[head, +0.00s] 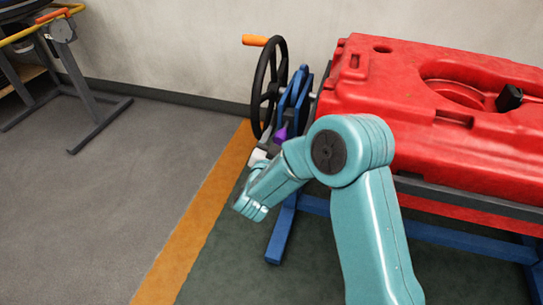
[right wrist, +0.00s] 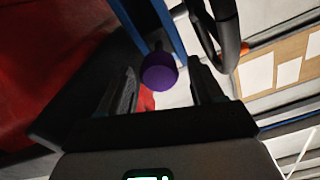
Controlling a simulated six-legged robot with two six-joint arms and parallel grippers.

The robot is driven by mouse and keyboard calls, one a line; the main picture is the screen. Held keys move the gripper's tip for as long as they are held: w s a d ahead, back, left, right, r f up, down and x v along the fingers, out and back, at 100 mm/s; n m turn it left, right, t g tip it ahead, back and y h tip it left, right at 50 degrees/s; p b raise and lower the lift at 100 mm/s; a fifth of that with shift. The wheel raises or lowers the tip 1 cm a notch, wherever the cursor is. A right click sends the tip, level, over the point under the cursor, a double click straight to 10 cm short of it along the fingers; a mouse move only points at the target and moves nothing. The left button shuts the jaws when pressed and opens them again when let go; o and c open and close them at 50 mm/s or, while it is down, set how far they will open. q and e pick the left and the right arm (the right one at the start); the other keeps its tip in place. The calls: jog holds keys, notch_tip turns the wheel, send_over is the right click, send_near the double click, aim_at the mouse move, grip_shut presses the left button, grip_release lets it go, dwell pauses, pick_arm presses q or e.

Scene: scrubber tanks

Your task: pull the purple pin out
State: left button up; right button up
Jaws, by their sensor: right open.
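The purple pin (head: 281,134) sits low on the blue bracket (head: 294,98) beside the black handwheel, at the left end of the red tank. In the right wrist view its round purple knob (right wrist: 160,72) faces the camera, on a thin stem at the blue frame. My right gripper (right wrist: 163,70) is open, one finger on each side of the knob, with visible gaps on both sides. I cannot tell how deep the knob lies between the fingers. My left gripper is not in view.
The black handwheel (head: 269,88) with its orange handle (head: 255,40) stands close to the left of the pin. The red tank (head: 400,85) rests on a blue frame (head: 282,232) to the right.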

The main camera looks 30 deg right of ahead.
jog(key=p+v, duration=0.1)
jog(key=v, duration=1.4)
jog(key=shift+s+p, duration=0.15)
jog(key=shift+p, duration=0.2)
jog(key=shift+a, duration=0.1)
